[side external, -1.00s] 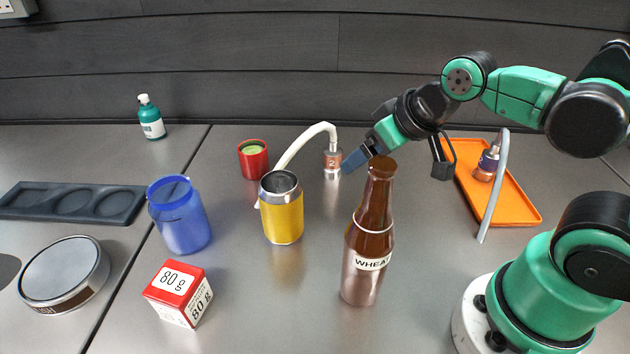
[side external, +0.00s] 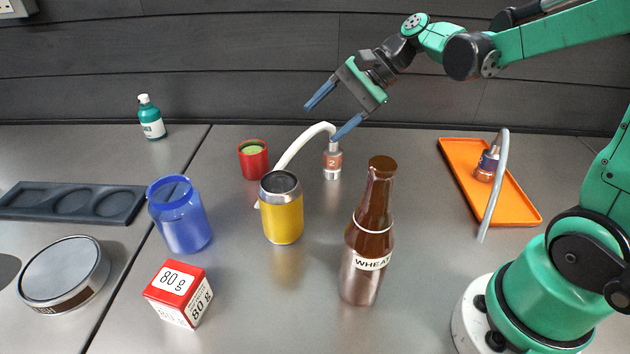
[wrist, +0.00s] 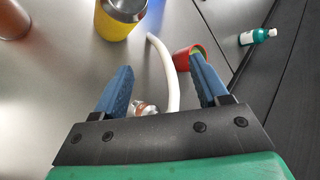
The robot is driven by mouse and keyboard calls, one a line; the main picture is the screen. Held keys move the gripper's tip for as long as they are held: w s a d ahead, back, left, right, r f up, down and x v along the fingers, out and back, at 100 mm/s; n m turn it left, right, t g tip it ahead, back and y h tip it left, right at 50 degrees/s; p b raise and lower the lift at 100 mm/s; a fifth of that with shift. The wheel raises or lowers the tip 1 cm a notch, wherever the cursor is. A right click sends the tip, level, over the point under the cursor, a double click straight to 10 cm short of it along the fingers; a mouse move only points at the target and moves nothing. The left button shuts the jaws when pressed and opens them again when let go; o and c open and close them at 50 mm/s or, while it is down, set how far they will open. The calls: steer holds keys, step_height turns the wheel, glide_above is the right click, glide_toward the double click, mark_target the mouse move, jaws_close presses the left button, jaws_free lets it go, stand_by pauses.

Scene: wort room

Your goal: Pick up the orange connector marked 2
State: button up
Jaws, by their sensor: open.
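The connector marked 2 (side external: 332,162) stands upright on the steel bench, silver with an orange band and a white hose (side external: 305,138) arching from its top to the left. In the wrist view the connector (wrist: 145,107) shows low between my fingers, partly hidden by the left finger and the gripper body. My gripper (side external: 325,120) is open and empty, tilted down to the left. Its fingers are spread above the connector, and one fingertip appears close to the hose's top end; I cannot tell whether they touch. The hose (wrist: 166,70) runs between the fingers in the wrist view.
A brown bottle (side external: 370,240) and a yellow can (side external: 282,218) stand in front, a red cup (side external: 253,162) to the left. An orange tray (side external: 515,205) at right holds another connector (side external: 487,163) with a grey hose. A blue jar (side external: 180,220) and red-white box (side external: 180,295) stand left.

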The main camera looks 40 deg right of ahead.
mark_target(328, 142)
steer(key=w+d+f+m+t+y, duration=0.2)
steer(key=w+d+m+y, duration=0.1)
steer(key=d+m+y, duration=0.7)
steer(key=shift+n+h, duration=0.5)
steer(key=shift+h, duration=0.1)
steer(key=f, duration=0.5)
steer(key=d+f, duration=0.1)
steer(key=f, duration=0.2)
steer(key=shift+s+d, duration=0.1)
steer(key=shift+s, duration=0.1)
steer(key=shift+w+a, duration=0.2)
steer(key=shift+a, duration=0.25)
steer(key=x, duration=0.6)
steer(key=shift+w+a+r, duration=0.1)
steer(key=shift+w+a, duration=0.1)
jaws_close()
